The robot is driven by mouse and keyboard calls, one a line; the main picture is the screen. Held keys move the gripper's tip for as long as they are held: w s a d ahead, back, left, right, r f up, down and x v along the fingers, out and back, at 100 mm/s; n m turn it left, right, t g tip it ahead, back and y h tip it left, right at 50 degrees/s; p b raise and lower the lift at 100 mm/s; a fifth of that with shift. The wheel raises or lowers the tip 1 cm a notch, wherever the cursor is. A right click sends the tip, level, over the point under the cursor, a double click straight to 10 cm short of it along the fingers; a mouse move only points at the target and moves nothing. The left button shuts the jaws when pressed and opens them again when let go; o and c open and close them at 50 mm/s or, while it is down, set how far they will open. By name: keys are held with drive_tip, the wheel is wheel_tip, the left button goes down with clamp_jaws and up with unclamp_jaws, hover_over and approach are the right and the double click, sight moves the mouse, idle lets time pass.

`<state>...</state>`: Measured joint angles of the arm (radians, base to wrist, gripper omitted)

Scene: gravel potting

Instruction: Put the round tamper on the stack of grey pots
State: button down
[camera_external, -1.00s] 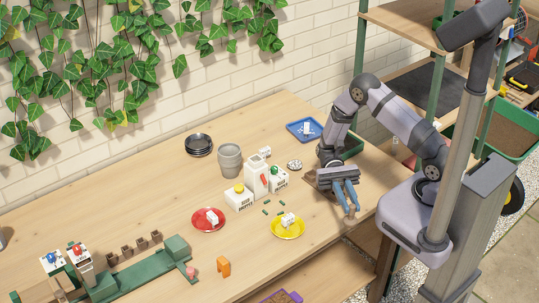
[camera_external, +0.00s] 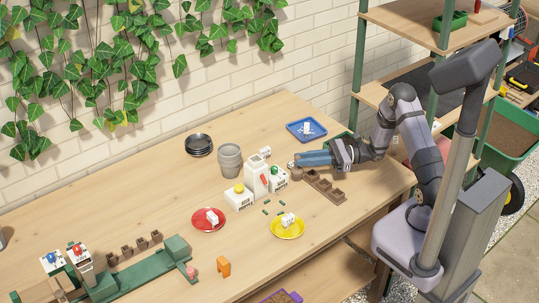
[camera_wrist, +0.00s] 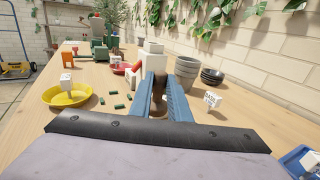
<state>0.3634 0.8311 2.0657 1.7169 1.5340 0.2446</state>
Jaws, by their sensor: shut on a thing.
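The stack of grey pots (camera_external: 230,160) stands upright on the table, left of my gripper; it also shows right of the fingers in the wrist view (camera_wrist: 187,70). My gripper (camera_external: 300,162) is shut on the round tamper, a brown wooden piece (camera_external: 297,174) just under the fingertips. In the wrist view the tamper (camera_wrist: 158,101) sits between the blue fingers (camera_wrist: 158,85). The fingers lie nearly level and point left towards the pots, with a gap left between them. The fingers hide part of the tamper.
Black saucers (camera_external: 199,148) lie behind the pots. A blue tray (camera_external: 318,136), brown seed tray (camera_external: 325,187), yellow saucer (camera_external: 288,235) and red saucer (camera_external: 207,226) are around.

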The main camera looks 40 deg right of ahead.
drive_tip(key=w+d+m+t+h+b, duration=0.1)
drive_tip(key=w+d, duration=0.1)
drive_tip(key=w, duration=0.1)
drive_tip(key=w+d+f+m+t+h+b, duration=0.1)
drive_tip(key=w+d+t, duration=0.1)
drive_tip(key=w, duration=0.1)
drive_tip(key=w+d+m+t+h+b, duration=0.1)
drive_tip(key=w+d, duration=0.2)
drive_tip(key=shift+d+f+h, duration=0.1)
drive_tip(key=shift+f+h, duration=0.15)
drive_tip(key=shift+h, duration=0.05)
drive_tip(key=w+a+r+n+g+y+b, duration=0.1)
drive_tip(key=w+a+r+b, duration=0.1)
drive_tip(key=w+a+r, duration=0.3)
drive_tip(key=w+a+r+n+g+y+b, duration=0.1)
drive_tip(key=w+a+r+b, duration=0.15)
drive_tip(key=a, duration=0.45)
wheel_tip(320, 180, up, 10)
drive_tip(key=b, duration=0.2)
hover_over(235, 149)
drive_tip(key=shift+s+f+b, duration=0.1)
drive_tip(key=shift+f+b, duration=0.25)
drive_tip(key=shift+f, duration=4.85)
drive_tip(key=shift+f, duration=0.1)
drive_tip(key=c, duration=1.7)
unclamp_jaws()
drive_tip(key=shift+o, duration=0.2)
drive_tip(key=b+v, duration=0.1)
drive_tip(key=v, duration=1.1)
drive_tip(key=shift+b, duration=0.35)
